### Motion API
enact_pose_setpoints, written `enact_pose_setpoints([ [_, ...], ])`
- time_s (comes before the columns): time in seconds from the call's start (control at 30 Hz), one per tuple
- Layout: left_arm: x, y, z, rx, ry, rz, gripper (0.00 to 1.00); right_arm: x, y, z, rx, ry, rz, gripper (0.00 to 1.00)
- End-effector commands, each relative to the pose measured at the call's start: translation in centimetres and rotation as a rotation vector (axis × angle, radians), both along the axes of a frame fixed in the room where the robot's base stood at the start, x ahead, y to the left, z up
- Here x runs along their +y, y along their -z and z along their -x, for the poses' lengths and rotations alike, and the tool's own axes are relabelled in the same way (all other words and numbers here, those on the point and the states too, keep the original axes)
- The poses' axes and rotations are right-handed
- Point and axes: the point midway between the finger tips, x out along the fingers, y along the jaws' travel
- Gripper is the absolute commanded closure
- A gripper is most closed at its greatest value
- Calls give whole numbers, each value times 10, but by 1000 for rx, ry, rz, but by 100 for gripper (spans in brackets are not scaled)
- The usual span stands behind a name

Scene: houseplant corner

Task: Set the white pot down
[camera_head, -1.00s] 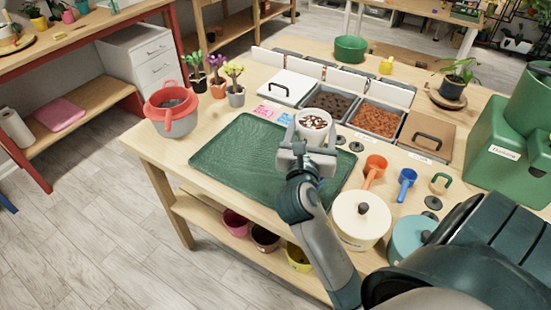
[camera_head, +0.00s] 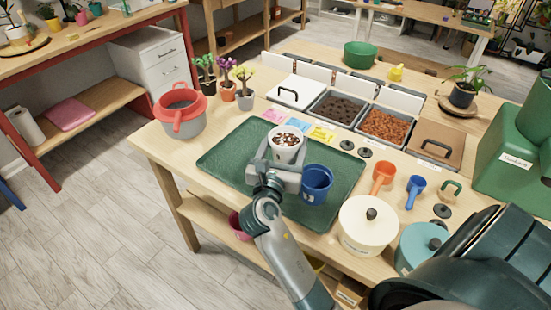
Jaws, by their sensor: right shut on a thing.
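The white pot (camera_head: 286,151) is upright with brown and white bits at its top. It is over the middle of the green tray (camera_head: 226,160); I cannot tell whether its base touches the tray. My right gripper (camera_head: 282,163) is shut on the white pot from the near side and hides its lower part. A blue pot (camera_head: 317,183) stands on the tray just right of the gripper. My left gripper is not in view.
A grey and red bucket (camera_head: 180,112) stands left of the tray. Bins of dark soil (camera_head: 337,108) and brown chips (camera_head: 385,126) lie behind. An orange scoop (camera_head: 383,176), a blue scoop (camera_head: 415,188) and a cream lidded pot (camera_head: 366,228) are at right. The tray's left part is clear.

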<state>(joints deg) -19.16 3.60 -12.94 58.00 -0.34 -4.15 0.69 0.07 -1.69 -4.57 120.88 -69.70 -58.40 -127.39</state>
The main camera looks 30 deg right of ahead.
Motion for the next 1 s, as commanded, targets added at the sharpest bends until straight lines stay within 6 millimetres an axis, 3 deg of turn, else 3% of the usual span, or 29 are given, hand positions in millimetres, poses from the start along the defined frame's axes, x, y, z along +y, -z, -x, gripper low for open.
enact_pose_setpoints([
  [0.2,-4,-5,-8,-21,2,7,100,18,15,-17,0,0,0,57],
  [0.63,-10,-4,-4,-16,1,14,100,20,18,-19,0,0,1,57],
  [1.0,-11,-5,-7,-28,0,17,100,20,55,-19,2,0,3,57],
])
